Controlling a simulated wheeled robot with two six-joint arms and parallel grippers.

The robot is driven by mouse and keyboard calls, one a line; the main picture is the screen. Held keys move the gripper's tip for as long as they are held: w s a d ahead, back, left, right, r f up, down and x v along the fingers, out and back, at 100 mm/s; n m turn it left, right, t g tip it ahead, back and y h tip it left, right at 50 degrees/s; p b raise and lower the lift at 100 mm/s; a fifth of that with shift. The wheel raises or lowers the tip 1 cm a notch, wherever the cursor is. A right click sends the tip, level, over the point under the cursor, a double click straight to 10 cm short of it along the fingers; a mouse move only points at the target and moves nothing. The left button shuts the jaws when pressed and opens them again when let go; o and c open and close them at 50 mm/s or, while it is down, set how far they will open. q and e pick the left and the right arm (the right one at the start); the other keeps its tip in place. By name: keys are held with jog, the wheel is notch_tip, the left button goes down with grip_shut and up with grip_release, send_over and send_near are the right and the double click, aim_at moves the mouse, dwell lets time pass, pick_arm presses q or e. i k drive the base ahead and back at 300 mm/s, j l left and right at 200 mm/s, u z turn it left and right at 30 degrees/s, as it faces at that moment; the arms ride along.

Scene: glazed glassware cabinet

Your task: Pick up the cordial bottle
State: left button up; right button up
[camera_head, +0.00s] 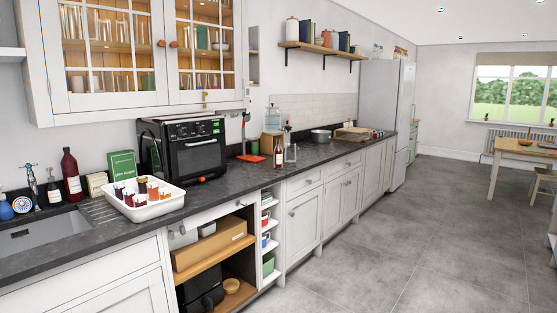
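Two bottles could be the cordial bottle, and I cannot tell which it is from the labels. One is a dark red bottle (71,178) with a pale label, standing upright on the dark worktop behind the sink, at the left. The other is a slim dark reddish bottle (279,156) with a pale label, upright near the worktop's front edge, right of the black oven. Neither of my grippers shows in the head view.
A white tray (148,211) of small jars stands in front of the black oven (190,147). A green box (123,169) and the sink (42,233) are at the left. A glazed cabinet (110,105) hangs above. The grey floor (365,250) is open at the right.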

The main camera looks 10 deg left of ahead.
aim_at(277, 151)
jog(key=i+z, duration=0.3)
jog(key=i, duration=1.75)
